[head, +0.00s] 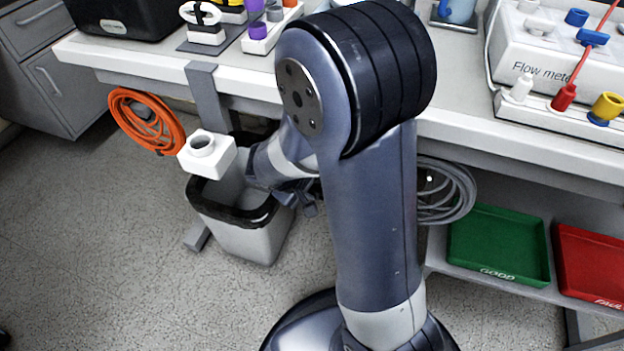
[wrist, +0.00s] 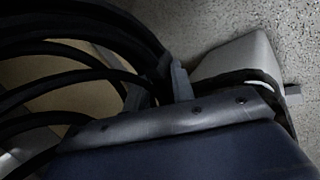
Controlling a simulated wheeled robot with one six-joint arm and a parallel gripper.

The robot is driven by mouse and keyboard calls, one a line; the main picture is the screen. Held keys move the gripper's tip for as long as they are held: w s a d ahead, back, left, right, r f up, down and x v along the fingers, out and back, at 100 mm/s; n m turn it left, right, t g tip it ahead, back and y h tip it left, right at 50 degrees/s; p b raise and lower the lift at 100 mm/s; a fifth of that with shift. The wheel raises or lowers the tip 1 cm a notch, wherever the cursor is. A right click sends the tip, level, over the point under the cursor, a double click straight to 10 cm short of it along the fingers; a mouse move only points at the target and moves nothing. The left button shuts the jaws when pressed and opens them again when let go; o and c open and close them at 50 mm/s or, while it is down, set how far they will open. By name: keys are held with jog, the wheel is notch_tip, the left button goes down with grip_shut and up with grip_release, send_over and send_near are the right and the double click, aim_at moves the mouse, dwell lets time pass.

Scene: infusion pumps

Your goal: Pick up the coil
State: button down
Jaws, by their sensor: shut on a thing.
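My gripper (head: 300,196) is low under the bench edge beside the bin, mostly hidden by my arm in the head view. In the wrist view one grey finger of my gripper (wrist: 181,82) shows against a dark coil (wrist: 75,50), whose thick loops fill the upper left. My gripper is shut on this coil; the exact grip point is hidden. An orange coil (head: 126,113) hangs at the bench's left front, apart from my gripper. A grey coil (head: 458,192) hangs under the bench right of my arm, partly hidden by it.
A grey bin (head: 240,240) with a black liner stands on the floor by my gripper; it also shows in the wrist view (wrist: 240,62). Green (head: 500,245) and red (head: 592,262) trays sit on a low shelf. Floor at left is clear.

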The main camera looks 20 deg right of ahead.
jog(key=shift+r, duration=0.55)
jog(key=s+a+p, duration=0.2)
jog(key=s+a, duration=0.8)
jog(key=s, duration=0.4)
jog(key=shift+s+a, duration=0.25)
jog(key=shift+a, duration=0.05)
